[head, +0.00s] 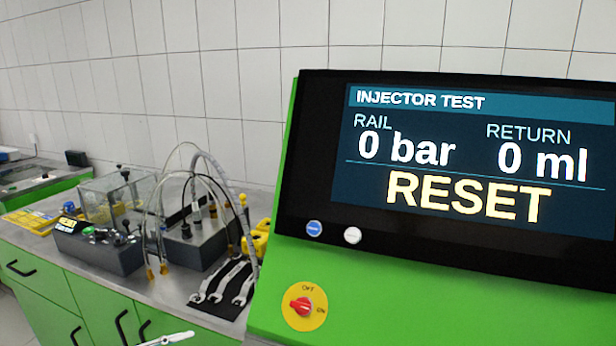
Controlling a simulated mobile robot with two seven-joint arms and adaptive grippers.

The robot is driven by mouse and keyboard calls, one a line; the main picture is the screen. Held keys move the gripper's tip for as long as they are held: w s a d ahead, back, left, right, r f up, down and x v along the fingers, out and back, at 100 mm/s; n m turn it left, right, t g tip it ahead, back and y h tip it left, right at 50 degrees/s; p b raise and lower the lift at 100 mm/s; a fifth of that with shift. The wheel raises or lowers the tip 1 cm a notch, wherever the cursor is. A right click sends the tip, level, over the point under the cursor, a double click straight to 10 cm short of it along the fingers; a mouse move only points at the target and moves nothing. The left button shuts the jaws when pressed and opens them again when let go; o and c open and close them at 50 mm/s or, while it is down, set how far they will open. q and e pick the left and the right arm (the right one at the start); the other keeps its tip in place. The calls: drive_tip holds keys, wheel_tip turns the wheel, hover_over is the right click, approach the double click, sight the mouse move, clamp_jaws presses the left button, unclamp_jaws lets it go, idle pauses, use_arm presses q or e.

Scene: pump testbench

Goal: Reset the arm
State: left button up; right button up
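A green test bench console (400,300) fills the right side of the head view. Its dark screen (460,160) reads INJECTOR TEST, RAIL 0 bar, RETURN 0 ml and RESET in large yellow letters. Below the screen are a blue button (314,228) and a white button (352,235). A red rotary switch (302,306) sits on a yellow plate marked OFF and ON. Neither of my grippers can be made out in this view.
A grey-topped bench (180,290) with green cabinets stands at left. It carries a dark control box (100,248), a clear case (115,195), a hose-connected unit (195,235) and several wrenches on a black mat (225,308). A small pale piece (168,339) at the bottom edge is unclear.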

use_arm(q)
drive_tip(key=s+a+f+n+g+y, duration=0.1)
drive_tip(key=s+a+f+n+y, duration=0.3)
drive_tip(key=s+a+f+y, duration=0.45)
drive_tip(key=s+a+f+n+y, duration=0.3)
drive_tip(key=s+a+f, duration=0.3)
drive_tip(key=s+f, duration=0.5)
drive_tip(key=d+f+n+t, duration=0.1)
drive_tip(key=d+n, duration=0.8)
drive_tip(key=d, duration=1.2)
drive_tip(key=shift+s+d+f+t+h, duration=0.25)
drive_tip(key=shift+s+d+t+h, duration=0.05)
drive_tip(key=shift+s+h, duration=0.15)
